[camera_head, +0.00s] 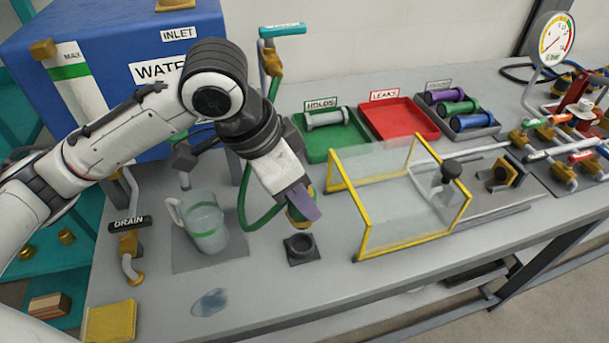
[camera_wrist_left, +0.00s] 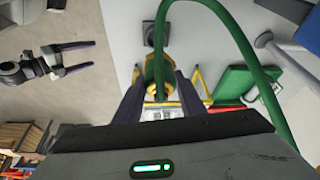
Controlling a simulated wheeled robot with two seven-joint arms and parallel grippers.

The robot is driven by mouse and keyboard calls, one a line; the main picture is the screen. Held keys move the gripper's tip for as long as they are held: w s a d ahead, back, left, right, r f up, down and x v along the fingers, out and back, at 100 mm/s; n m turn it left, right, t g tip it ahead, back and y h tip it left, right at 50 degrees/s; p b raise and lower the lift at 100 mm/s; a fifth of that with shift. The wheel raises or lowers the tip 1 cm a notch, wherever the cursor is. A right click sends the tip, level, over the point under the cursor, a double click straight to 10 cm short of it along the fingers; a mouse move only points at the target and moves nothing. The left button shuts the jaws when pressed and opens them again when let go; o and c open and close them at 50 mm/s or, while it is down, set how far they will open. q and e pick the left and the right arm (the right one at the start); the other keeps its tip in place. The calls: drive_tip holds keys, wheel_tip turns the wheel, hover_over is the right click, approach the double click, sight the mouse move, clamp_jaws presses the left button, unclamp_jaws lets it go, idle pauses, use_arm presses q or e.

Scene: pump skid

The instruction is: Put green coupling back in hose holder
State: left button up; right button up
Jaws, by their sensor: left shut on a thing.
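My left gripper (camera_head: 301,204) is shut on the green coupling (camera_head: 299,217), a brass and green fitting on the end of the green hose (camera_head: 244,195). It holds the coupling a little above and behind the hose holder (camera_head: 301,249), a black square socket on the bench. The left wrist view shows the coupling (camera_wrist_left: 157,72) between my two fingers, with the holder (camera_wrist_left: 149,34) beyond it. The fingers partly hide the coupling in the head view. My right gripper (camera_wrist_left: 94,56) shows in the left wrist view, open and empty over the floor.
A clear jug (camera_head: 206,226) stands left of the holder. A yellow-framed clear guard (camera_head: 395,205) stands to the right. Behind are a green tray (camera_head: 325,148) and a red tray (camera_head: 400,119). A puddle (camera_head: 210,302) and yellow sponge (camera_head: 111,322) lie in front.

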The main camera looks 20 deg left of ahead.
use_arm(q)
drive_tip(key=shift+s+f, duration=0.1)
drive_tip(key=shift+f, duration=0.5)
wheel_tip(320, 180, down, 4)
drive_tip(key=b, duration=0.4)
drive_tip(key=shift+r, duration=0.15)
drive_tip(key=shift+p, duration=0.3)
drive_tip(key=shift+a+p, duration=0.1)
drive_tip(key=shift+p, duration=0.55)
drive_tip(key=shift+p, duration=0.6)
